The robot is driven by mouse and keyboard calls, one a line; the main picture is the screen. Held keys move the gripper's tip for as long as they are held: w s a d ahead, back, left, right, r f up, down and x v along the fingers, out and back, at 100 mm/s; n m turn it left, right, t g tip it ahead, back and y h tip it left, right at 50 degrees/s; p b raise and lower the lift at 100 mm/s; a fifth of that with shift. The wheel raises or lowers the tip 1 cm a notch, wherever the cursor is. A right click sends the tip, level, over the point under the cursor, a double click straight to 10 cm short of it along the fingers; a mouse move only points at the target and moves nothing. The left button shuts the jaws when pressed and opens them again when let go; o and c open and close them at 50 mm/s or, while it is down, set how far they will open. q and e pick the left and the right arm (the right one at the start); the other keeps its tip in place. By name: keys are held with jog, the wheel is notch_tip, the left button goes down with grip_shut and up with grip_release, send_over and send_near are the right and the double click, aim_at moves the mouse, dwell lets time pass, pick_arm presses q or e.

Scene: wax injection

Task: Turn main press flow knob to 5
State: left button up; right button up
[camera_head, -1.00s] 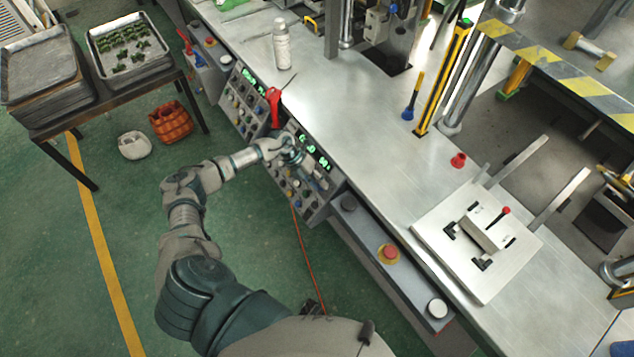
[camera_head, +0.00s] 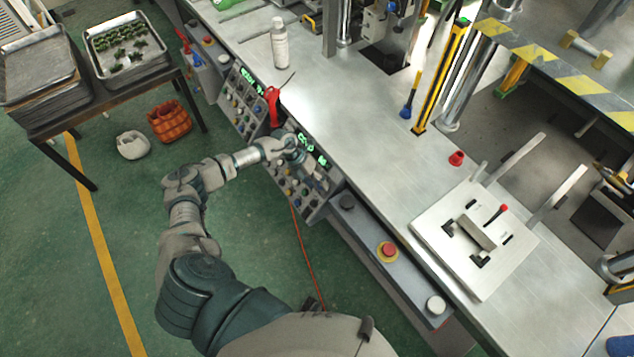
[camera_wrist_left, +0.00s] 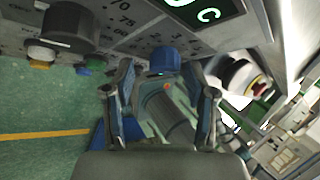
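The control panel (camera_head: 312,205) with several knobs, buttons and green displays is on the front of the bench. My left gripper (camera_head: 312,166) is at the upper part of this panel, covering some of its knobs. In the left wrist view, a blue knob (camera_wrist_left: 163,60) is on the panel just beyond and between the two fingertips of my left gripper (camera_wrist_left: 166,78). The fingers are apart; I cannot tell whether they touch the knob. A large black knob (camera_wrist_left: 72,25) is to its left, with dial numbers between them. I cannot read which knob is the main press flow knob. My right gripper is not in view.
A red-handled tool (camera_head: 273,105) stands at the bench edge beside the gripper. A second panel (camera_head: 240,105) is to the left. A red emergency button (camera_head: 388,250) is to the right. A white bottle (camera_head: 279,43) and a pale fixture plate (camera_head: 430,228) are on the bench.

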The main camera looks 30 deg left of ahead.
pick_arm(q)
jog(key=shift+w+r, duration=0.1)
jog(key=shift+a+r, duration=0.3)
jog(key=shift+r, duration=0.15)
jog(key=v, duration=1)
jog(key=shift+a+r, duration=0.3)
